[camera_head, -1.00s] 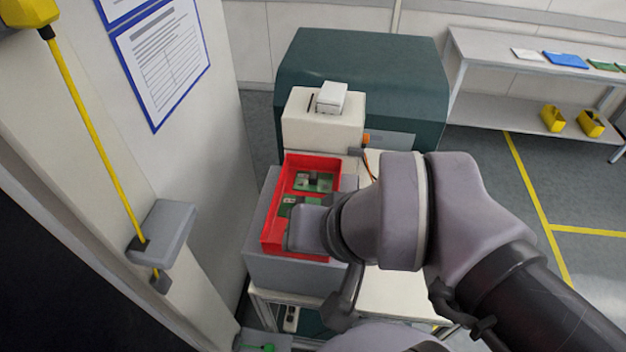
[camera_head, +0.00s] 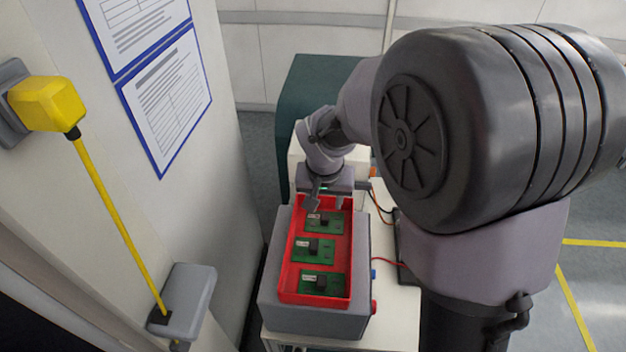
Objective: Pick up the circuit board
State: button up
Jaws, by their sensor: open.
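Three green circuit boards lie in a row inside a red tray (camera_head: 285,276). The far board (camera_head: 333,226), the middle board (camera_head: 325,250) and the near board (camera_head: 333,284) each carry a dark block and a pale label. My gripper (camera_head: 327,205) is open and points down over the far end of the tray, close to the far board. One finger shows left of that board's far edge. I cannot tell whether it touches the board. Nothing shows between the jaws.
The tray sits on a grey box (camera_head: 340,322) on a white trolley top (camera_head: 397,322). A white wall panel with framed sheets (camera_head: 168,100) and a yellow plug (camera_head: 48,103) stands close on the left. A dark green machine (camera_head: 303,90) stands behind. Red cables (camera_head: 388,262) run right of the tray.

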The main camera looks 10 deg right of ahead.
aim_at(325, 216)
jog(key=x, duration=0.8)
jog(key=shift+s+f+b, duration=0.2)
jog(key=shift+b, duration=0.2)
jog(key=shift+s+r, duration=0.1)
jog(key=shift+c, duration=0.8)
grip_shut()
